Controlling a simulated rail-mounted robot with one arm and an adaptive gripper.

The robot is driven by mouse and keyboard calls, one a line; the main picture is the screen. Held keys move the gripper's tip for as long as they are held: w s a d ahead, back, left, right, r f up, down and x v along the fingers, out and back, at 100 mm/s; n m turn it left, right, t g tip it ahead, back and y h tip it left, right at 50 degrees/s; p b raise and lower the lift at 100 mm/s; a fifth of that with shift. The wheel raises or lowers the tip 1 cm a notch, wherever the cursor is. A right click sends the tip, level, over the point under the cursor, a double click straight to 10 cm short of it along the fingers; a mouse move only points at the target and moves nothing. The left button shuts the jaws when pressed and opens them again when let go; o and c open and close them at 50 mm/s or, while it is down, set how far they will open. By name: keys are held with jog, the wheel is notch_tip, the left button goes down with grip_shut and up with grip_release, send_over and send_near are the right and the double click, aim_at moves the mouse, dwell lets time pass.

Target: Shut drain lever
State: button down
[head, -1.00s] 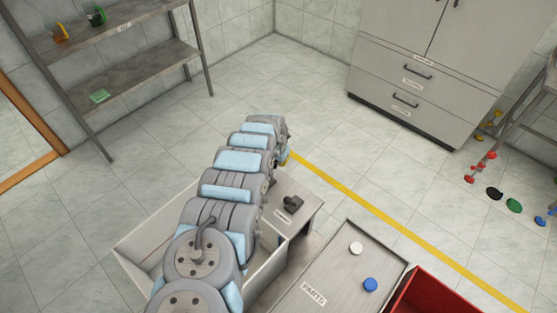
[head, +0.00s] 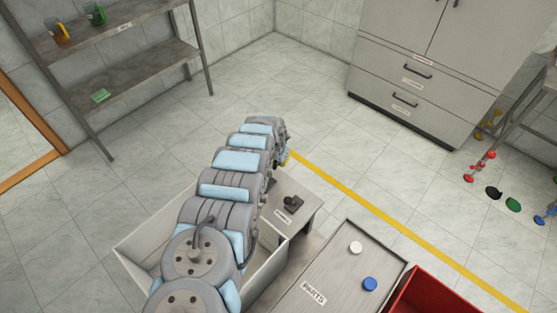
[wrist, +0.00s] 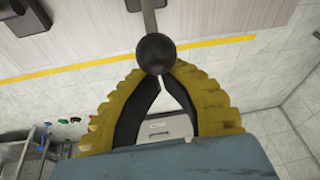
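In the wrist view, a lever with a round black knob (wrist: 155,53) and a grey stem (wrist: 149,18) comes down from the top edge. My gripper (wrist: 160,76) has yellow ribbed fingers with black inner pads. The fingers converge to a narrow gap at their tips, right at the knob, which covers part of the tips. The fingers look shut; I cannot tell whether they clasp the knob or only touch it.
A small grey table (head: 309,211) bears a black handle (head: 292,203). A red bin (head: 425,295) stands at right. A cabinet (head: 420,75) and shelf (head: 130,75) stand behind; open floor lies between.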

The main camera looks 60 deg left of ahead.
jog(key=shift+s+r+p, duration=0.2)
jog(key=shift+p, duration=0.95)
